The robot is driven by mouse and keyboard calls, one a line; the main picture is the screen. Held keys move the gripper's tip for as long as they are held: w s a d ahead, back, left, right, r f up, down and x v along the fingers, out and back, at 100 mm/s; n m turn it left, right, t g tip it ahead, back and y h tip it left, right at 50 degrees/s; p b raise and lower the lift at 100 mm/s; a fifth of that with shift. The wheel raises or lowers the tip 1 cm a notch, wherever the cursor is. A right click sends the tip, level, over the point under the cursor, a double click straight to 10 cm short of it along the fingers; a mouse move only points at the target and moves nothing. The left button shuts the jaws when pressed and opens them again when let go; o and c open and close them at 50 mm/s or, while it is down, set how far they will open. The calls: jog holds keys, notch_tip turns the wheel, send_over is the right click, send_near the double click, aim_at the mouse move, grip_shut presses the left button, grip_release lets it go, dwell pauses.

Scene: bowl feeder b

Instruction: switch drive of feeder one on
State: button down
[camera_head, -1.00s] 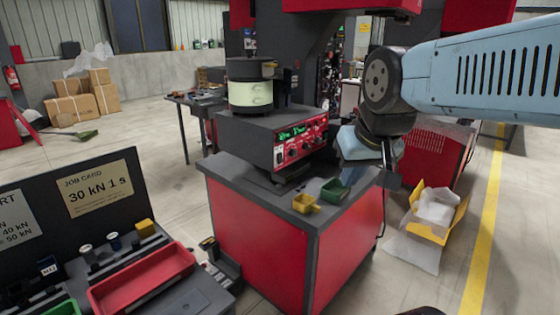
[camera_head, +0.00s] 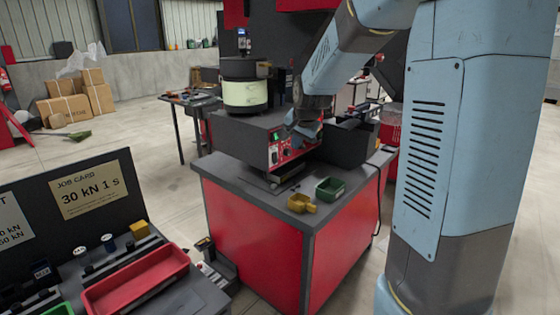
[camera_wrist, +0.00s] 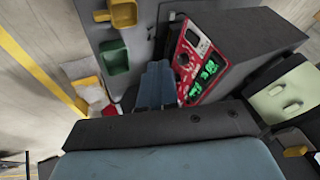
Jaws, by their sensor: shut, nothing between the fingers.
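The feeder is a dark grey box (camera_head: 238,140) on a red workbench, with a cream and black bowl unit (camera_head: 245,92) on top. Its red control panel (camera_head: 273,156) carries green lit displays and knobs; it also shows in the wrist view (camera_wrist: 187,73). My gripper (camera_head: 300,133) is in front of the panel's right part and hides some of it. In the wrist view my blue fingers (camera_wrist: 157,84) are together, empty, close beside the panel's edge. Whether they touch it cannot be told. The drive switch is too small to make out, and its position cannot be read.
A yellow bin (camera_head: 302,203) and a green bin (camera_head: 329,189) stand on the bench top in front of the feeder. A dark box (camera_head: 355,143) stands right of the panel. A red tray (camera_head: 135,283) and a job card (camera_head: 90,197) are at the left.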

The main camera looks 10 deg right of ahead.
jog(key=w+f+m, duration=0.1)
jog(key=w+f, duration=0.3)
jog(key=w, duration=0.2)
jog(key=shift+f, duration=0.1)
